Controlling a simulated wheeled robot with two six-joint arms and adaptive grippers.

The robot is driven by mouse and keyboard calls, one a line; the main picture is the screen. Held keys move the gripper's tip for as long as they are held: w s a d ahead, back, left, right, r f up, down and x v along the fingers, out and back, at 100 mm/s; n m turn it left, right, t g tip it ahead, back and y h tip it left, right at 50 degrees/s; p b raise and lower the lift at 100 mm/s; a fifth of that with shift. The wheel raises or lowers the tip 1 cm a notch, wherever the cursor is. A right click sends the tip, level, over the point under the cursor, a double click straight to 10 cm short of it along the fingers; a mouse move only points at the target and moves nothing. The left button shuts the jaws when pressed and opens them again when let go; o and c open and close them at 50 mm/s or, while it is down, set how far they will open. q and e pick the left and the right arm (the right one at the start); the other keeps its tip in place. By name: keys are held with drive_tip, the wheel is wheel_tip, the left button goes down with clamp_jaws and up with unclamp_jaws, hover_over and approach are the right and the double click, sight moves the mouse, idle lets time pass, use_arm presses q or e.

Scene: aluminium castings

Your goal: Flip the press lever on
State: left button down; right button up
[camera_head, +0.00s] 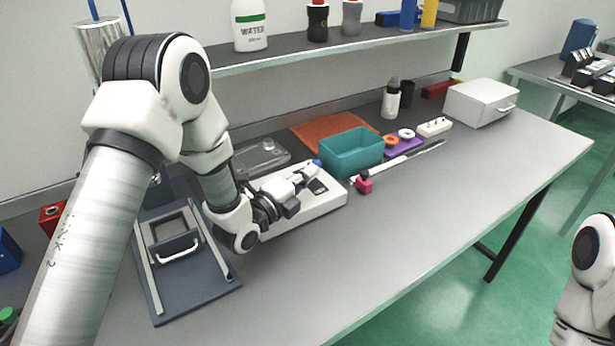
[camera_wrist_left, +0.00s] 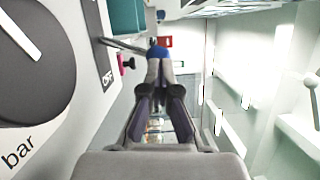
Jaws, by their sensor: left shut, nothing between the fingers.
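The press is a low white box (camera_head: 322,203) on the bench, partly hidden by my left arm. In the left wrist view its face shows a large dark dial (camera_wrist_left: 35,60) marked "bar" and an "OFF" label (camera_wrist_left: 107,78). A grey lever (camera_wrist_left: 122,46) sticks out from the face near that label, and a blue knob (camera_wrist_left: 154,50) shows at its end, at my fingertips. The blue also shows in the head view (camera_head: 316,162). My left gripper (camera_head: 304,176) is shut and empty over the box, close to the lever; whether it touches cannot be told. My right gripper is out of view.
A teal bin (camera_head: 352,160) stands just behind the box, with a small magenta-and-black object (camera_head: 364,183) close to its right end. A dark slide fixture (camera_head: 190,280) lies at the left. The bench front right is clear. A shelf (camera_head: 350,44) runs above the back.

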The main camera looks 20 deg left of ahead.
use_arm(q)
drive_tip(key=shift+w+a+r+n, duration=0.15)
drive_tip(key=shift+a+r+n, duration=0.15)
drive_tip(key=shift+n, duration=0.2)
drive_tip(key=shift+w+a+r+n+g+p, duration=0.3)
drive_tip(key=shift+n+p, duration=0.25)
drive_tip(key=shift+n, duration=0.15)
drive_tip(key=shift+w+a+r+n+g+p, duration=0.1)
drive_tip(key=shift+w+a+n+g+p, duration=0.2)
drive_tip(key=shift+n, duration=0.3)
drive_tip(key=shift+w+a+r+n+g+p, duration=0.1)
drive_tip(key=shift+w+a+n+g, duration=0.1)
drive_tip(key=shift+a+n, duration=0.3)
drive_tip(key=shift+w+a+f+n, duration=0.1)
drive_tip(key=shift+w+a+n, duration=0.3)
drive_tip(key=shift+n, duration=0.4)
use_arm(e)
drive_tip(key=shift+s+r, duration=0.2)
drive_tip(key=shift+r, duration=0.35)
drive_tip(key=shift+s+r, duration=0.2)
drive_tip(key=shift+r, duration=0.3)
use_arm(q)
drive_tip(key=shift+d, duration=0.1)
